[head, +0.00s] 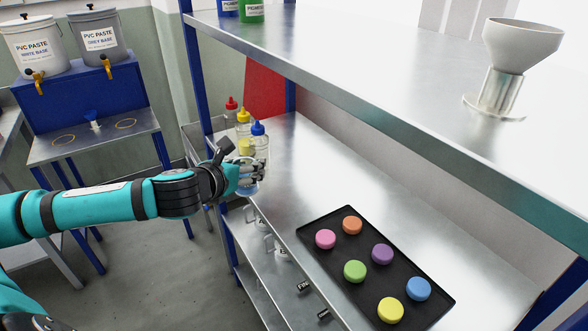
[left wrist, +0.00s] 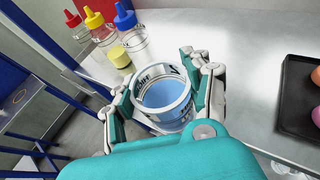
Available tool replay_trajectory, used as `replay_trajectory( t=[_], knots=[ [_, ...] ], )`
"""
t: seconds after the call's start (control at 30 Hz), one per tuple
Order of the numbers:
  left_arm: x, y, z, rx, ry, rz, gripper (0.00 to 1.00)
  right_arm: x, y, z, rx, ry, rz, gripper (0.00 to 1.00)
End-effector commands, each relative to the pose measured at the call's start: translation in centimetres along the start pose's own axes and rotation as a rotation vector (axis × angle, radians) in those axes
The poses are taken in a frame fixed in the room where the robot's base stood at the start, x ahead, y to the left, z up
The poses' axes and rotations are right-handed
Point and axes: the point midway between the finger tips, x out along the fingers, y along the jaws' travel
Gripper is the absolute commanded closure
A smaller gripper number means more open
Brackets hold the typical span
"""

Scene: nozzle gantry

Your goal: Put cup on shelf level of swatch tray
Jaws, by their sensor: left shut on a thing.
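My left gripper (head: 250,178) is shut around a cup (left wrist: 163,95), with fingers on both sides of it. The cup is white with dark print and holds light blue paste; it looks upright. In the head view the fingers hide most of the cup. It is near the front left edge of the middle metal shelf (head: 285,165); its exact height over the shelf is unclear. The black swatch tray (head: 386,281) lies on that shelf to the right, carrying several coloured discs. Part of the tray also shows in the left wrist view (left wrist: 290,112). My right gripper is not in view.
Bottles with red, yellow and blue caps (head: 260,148) stand just behind the gripper. The upper shelf (head: 390,85) overhangs and bears a funnel (head: 522,45). Bare shelf lies between the bottles and the tray. Two PVC paste buckets (head: 98,38) stand at the back left.

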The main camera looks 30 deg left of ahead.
Motion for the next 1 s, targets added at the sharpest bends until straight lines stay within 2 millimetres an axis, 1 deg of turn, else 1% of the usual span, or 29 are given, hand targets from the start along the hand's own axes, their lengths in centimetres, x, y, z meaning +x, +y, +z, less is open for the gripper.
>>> replay_trajectory(
  t=[0.03, 0.17, 0.2, 0.5, 0.6, 0.73, 0.93, 1.0],
  knots=[
    [0.3, -0.8, 0.4, -0.009, 0.0, -0.009, 0.85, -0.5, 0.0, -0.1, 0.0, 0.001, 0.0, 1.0],
    [1.8, -2.4, 0.8, -0.009, -0.001, -0.008, 0.85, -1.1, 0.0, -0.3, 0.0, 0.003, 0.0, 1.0],
    [2.2, -3.0, 1.0, -0.007, -0.001, -0.01, 0.85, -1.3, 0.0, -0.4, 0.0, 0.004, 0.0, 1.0],
    [6.4, -7.4, 1.8, -0.002, 0.002, -0.006, 0.85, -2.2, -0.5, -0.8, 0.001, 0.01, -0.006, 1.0],
    [7.2, -8.2, 1.9, 0.001, 0.002, -0.005, 0.85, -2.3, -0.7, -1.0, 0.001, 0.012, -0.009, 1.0],
    [7.6, -8.5, 1.6, 0.003, 0.004, -0.003, 0.85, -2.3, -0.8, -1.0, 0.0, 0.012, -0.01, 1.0],
    [8.5, -8.5, -0.9, 0.002, 0.009, -0.003, 0.85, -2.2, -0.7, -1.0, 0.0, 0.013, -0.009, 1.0],
    [8.8, -8.5, -1.4, 0.003, 0.005, -0.004, 0.85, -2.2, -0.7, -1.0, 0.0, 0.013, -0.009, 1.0]
  ],
)
